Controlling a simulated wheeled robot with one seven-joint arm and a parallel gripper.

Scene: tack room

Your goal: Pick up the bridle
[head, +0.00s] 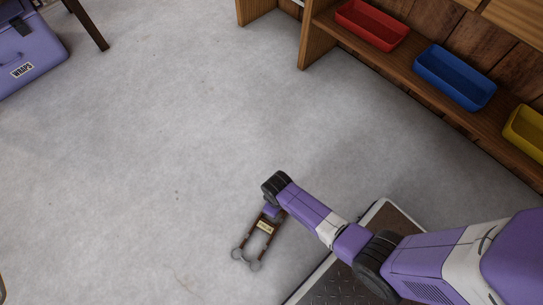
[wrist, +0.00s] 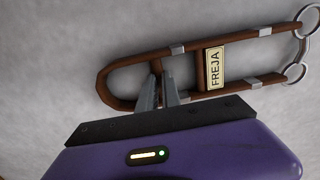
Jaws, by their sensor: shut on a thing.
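The bridle (wrist: 188,48) is a brown strap loop with metal keepers, metal rings at one end and a name plate (wrist: 215,68) reading FREJA. In the wrist view it stretches from the middle to the upper right. My gripper (wrist: 161,80) is shut on a brown strap of it, near the rounded end away from the rings. In the head view the bridle (head: 262,236) shows below the end of my arm, with its rings towards the lower left. My gripper (head: 271,212) is partly hidden there by my wrist. I cannot tell whether the bridle touches the floor.
A wooden shelf (head: 405,62) at the upper right bears a red bin (head: 372,24), a blue bin (head: 455,77) and a yellow bin (head: 524,131). A purple box (head: 25,50) labelled WRAPS stands at the upper left. The grey floor (head: 150,150) between is clear.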

